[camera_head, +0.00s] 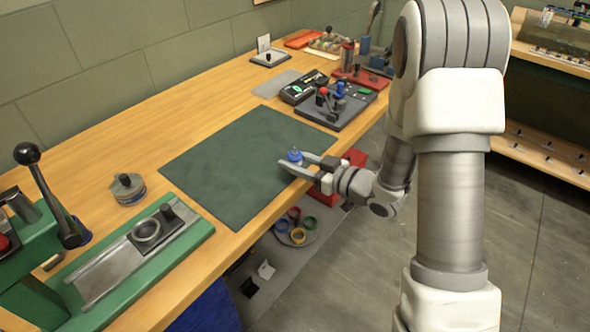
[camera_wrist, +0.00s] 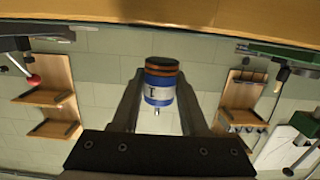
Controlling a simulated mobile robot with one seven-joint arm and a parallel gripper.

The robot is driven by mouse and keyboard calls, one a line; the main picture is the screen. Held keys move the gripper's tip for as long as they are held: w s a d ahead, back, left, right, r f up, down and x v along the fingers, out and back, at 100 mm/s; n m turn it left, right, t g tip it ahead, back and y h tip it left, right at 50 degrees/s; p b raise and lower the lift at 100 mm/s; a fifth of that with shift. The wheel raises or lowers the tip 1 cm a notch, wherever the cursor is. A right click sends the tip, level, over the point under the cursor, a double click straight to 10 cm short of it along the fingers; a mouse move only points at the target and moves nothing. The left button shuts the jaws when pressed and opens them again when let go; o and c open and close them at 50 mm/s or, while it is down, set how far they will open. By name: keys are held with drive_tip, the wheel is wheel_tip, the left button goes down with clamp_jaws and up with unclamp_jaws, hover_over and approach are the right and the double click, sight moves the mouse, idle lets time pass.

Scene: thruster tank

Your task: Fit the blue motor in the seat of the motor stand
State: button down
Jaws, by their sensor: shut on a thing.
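The blue motor (camera_head: 294,156) is held at the tips of my gripper (camera_head: 297,163), over the right edge of the dark green mat. In the wrist view the motor (camera_wrist: 159,90) sits between both fingers, with blue and white bands, copper-coloured rings and a small shaft pointing down in the picture. A dark base (camera_head: 343,113) with a black box, a red-knobbed lever and a blue-topped part stands at the back right of the bench, apart from my gripper. It may be the motor stand; its seat is too small to make out.
The dark green mat (camera_head: 235,165) is bare. At the front left are a green fixture (camera_head: 190,246) with a ring-shaped part, a lever press (camera_head: 45,195) and a grey round part (camera_head: 128,190). A red bin (camera_head: 352,158) is beside my gripper, and a tray with coloured rings (camera_head: 297,235) is below the bench.

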drive_tip(key=shift+f, duration=1.2)
drive_tip(key=shift+f+b, duration=0.2)
drive_tip(key=shift+b, duration=0.15)
drive_tip(key=shift+c, duration=2.1)
unclamp_jaws()
drive_tip(key=shift+r, duration=0.15)
